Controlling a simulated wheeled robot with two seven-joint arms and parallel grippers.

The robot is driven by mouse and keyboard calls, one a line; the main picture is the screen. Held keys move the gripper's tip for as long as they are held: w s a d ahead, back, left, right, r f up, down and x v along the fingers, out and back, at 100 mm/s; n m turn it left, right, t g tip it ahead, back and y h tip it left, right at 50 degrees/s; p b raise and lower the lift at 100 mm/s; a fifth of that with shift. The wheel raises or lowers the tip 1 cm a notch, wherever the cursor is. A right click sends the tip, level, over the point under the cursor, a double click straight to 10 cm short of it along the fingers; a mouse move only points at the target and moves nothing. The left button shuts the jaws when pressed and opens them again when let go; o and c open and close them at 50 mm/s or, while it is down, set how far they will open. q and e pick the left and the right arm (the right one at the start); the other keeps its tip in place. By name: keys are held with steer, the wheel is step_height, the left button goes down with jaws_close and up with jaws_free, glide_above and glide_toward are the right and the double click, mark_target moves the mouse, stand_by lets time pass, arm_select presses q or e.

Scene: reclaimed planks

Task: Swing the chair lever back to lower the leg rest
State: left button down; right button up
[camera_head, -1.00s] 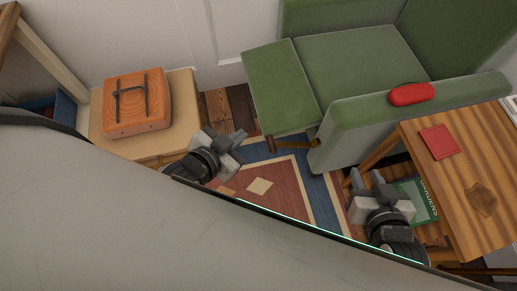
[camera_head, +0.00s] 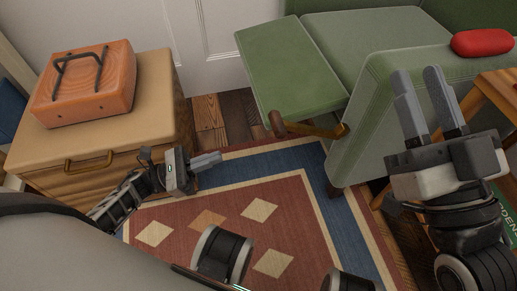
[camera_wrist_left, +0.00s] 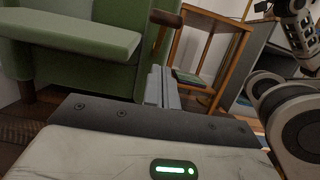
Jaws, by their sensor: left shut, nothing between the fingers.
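The green chair (camera_head: 365,45) stands at the upper right with its leg rest (camera_head: 288,70) raised and sticking out to the left. A brown wooden lever (camera_head: 315,130) with a rounded end shows below the leg rest, by the chair's side. My left gripper (camera_head: 216,159) is shut and empty, above the rug, left of and lower in the picture than the lever. Its fingers (camera_wrist_left: 162,87) point toward the chair in the left wrist view, where the leg rest (camera_wrist_left: 70,32) also shows. My right gripper (camera_head: 420,75) is open and empty, in front of the chair's armrest side (camera_head: 365,110).
An orange box (camera_head: 85,85) with a dark handle sits on a wooden cabinet (camera_head: 160,100) at the left. A red case (camera_head: 482,43) lies on the armrest. A wooden table (camera_head: 490,100) stands at the right edge. The patterned rug (camera_head: 210,205) is open floor.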

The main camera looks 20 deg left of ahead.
arm_select(q)
steer(key=shift+s, duration=0.1)
steer(key=r+x, duration=0.2)
steer(key=x, duration=1)
steer(key=shift+r, duration=0.45)
steer(key=shift+r+p, duration=0.1)
steer(key=shift+p, duration=0.25)
